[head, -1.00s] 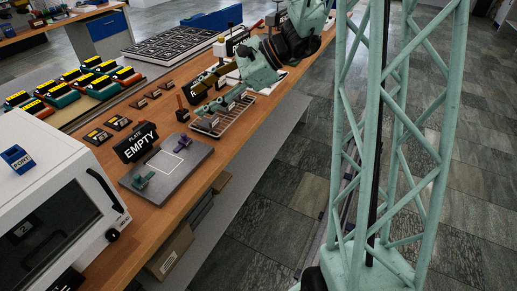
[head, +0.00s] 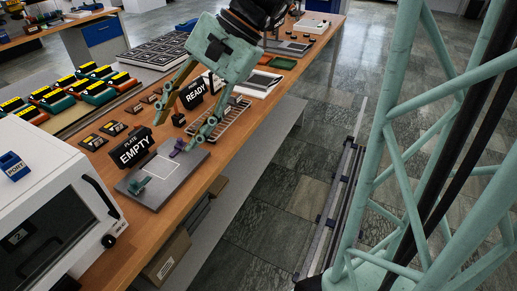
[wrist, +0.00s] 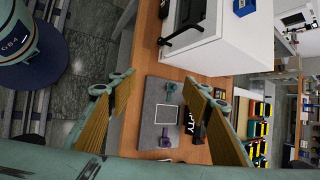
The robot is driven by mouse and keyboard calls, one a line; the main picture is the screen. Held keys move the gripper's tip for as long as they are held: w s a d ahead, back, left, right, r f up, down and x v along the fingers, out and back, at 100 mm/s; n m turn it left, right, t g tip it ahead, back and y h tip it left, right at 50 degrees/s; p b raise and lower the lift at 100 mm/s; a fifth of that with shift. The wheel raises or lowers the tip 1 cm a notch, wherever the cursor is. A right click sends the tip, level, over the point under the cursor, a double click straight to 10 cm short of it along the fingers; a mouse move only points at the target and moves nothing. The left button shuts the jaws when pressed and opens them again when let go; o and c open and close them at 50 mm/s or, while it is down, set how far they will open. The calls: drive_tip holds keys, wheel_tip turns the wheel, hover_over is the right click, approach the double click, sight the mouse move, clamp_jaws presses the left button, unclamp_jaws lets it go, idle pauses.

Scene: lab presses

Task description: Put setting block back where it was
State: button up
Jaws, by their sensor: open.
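A grey plate (head: 152,196) lies on the wooden bench and carries a white square outline. A small teal piece (head: 139,186) stands on its near left part and a small purple piece (head: 177,148) at its far edge. Both also show in the wrist view, teal (wrist: 170,92) and purple (wrist: 166,139). I cannot tell which thing is the setting block. My gripper (head: 181,127) is open, above the bench by the plate's far end, and nothing shows between its fingers. In the wrist view my gripper (wrist: 158,82) has its fingers wide apart, with the plate seen between them.
A black EMPTY sign (head: 135,149) stands beside the plate, and a READY sign (head: 196,95) farther back. A wire rack (head: 233,120) lies beyond the plate. A white machine (head: 55,185) stands at the left. Several coloured blocks (head: 70,97) sit in a tray at the back left.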

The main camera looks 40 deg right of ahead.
drive_tip(key=s+d+r+n+h, duration=0.1)
drive_tip(key=s+r+n+h, duration=0.1)
drive_tip(key=s, duration=0.5)
drive_tip(key=s+d+r+n+t+h, duration=0.1)
drive_tip(key=s+d+n+h, duration=0.1)
drive_tip(key=s+n, duration=0.3)
drive_tip(key=s+d+r+n+h, duration=0.1)
drive_tip(key=s+r+n+h, duration=0.1)
drive_tip(key=s, duration=0.8)
drive_tip(key=shift+s+d+r+n+t+h, duration=0.25)
drive_tip(key=shift+n+t+h, duration=0.2)
drive_tip(key=shift+n, duration=0.75)
drive_tip(key=shift+w, duration=0.1)
